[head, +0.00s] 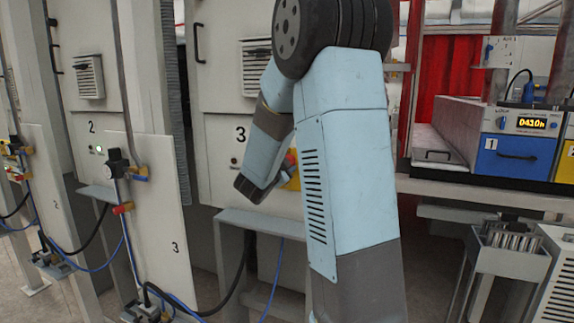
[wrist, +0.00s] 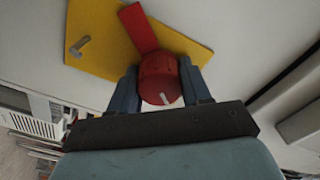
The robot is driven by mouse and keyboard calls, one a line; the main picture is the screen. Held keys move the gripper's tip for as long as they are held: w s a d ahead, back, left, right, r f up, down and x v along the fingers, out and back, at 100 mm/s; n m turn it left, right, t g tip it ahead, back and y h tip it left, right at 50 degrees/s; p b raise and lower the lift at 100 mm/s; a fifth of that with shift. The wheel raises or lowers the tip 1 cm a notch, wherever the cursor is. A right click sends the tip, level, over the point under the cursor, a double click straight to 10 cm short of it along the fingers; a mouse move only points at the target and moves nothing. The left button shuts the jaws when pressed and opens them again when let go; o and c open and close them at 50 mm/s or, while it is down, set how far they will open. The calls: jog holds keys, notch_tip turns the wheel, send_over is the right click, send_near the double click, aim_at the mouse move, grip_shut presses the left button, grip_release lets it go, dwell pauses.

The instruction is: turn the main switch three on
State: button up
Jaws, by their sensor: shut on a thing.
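The main switch three is a red rotary knob (wrist: 158,80) on a yellow plate (wrist: 90,38). A flat red lever part (wrist: 139,28) extends from it toward the upper left in the wrist view. A pale mark shows on the knob's near face. My gripper (wrist: 160,84) is shut on the knob, one dark finger on each side. In the head view, the yellow plate (head: 294,183) and a bit of red show on the cabinet marked 3 (head: 225,185). My arm hides most of the switch there.
Cabinet 2 (head: 88,125) stands to the left, with a lit green lamp (head: 99,149). Valves and blue hoses (head: 92,268) are at lower left.

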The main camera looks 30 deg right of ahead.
jog(key=m, duration=0.5)
jog(key=shift+a+f, duration=0.1)
jog(key=shift+f, duration=0.1)
jog(key=shift+s+f+m, duration=0.1)
jog(key=shift+m, duration=2.3)
jog(key=o, duration=0.8)
jog(key=shift+o, duration=1.3)
jog(key=v, duration=1.3)
jog(key=shift+s+a, duration=0.2)
jog(key=shift+a, duration=0.1)
jog(key=shift+w, duration=0.1)
